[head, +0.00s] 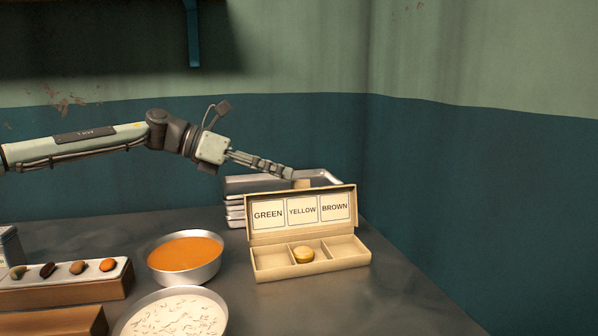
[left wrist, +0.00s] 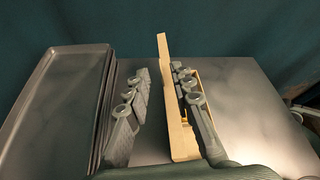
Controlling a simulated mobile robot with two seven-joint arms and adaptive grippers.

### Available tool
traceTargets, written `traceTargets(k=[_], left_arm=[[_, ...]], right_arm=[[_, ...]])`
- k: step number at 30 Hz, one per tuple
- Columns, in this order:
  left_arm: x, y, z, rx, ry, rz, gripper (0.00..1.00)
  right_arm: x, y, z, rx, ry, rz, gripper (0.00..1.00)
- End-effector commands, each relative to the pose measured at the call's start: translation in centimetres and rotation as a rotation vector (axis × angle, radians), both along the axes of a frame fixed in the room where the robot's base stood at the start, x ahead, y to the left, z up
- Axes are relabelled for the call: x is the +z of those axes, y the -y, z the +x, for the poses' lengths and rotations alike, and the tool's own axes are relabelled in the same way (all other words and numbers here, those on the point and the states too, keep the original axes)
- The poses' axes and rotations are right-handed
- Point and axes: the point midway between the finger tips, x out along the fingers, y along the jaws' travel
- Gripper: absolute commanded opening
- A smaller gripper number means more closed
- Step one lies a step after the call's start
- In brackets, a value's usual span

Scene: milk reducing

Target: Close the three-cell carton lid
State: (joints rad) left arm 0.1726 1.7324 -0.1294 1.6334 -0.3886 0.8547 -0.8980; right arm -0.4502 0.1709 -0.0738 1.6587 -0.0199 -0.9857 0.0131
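The three-cell carton (head: 311,268) is tan and sits on the table with its lid (head: 300,228) standing upright at the back. The lid's inside reads GREEN, YELLOW and BROWN. A yellowish round item (head: 304,255) lies in the middle cell; the side cells look empty. My left gripper (head: 291,173) is at the lid's top edge, partly behind it. In the left wrist view my left gripper (left wrist: 160,82) has its fingers apart. The lid (left wrist: 163,48) rises between them, nearer the right finger, which hides part of the carton (left wrist: 183,150). My right gripper is out of view.
Stacked metal trays (head: 235,184) stand behind the carton. A bowl of orange contents (head: 186,252) and a bowl of white contents (head: 175,315) are to its left. A white tray (head: 118,268) holds several small items. The table right of the carton is clear.

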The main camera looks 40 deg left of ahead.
Motion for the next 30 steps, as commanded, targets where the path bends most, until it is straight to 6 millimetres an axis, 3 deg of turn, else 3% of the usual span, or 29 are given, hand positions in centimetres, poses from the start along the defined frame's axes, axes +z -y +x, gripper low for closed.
traceTargets(k=[9, 18, 30], left_arm=[[-1.2, 1.6, 1.5, 0.000, -0.006, 0.002, 0.23], [-1.8, 2.9, 2.8, 0.000, -0.002, 0.001, 0.23], [-1.8, 3.2, 3.0, 0.000, 0.001, 0.001, 0.23]], right_arm=[[-2.1, 0.5, -1.3, 0.019, -0.020, -0.015, 0.40], [-2.6, 0.6, -1.7, 0.023, -0.024, -0.017, 0.40], [-2.9, 0.6, -1.8, 0.025, -0.025, -0.018, 0.40]])
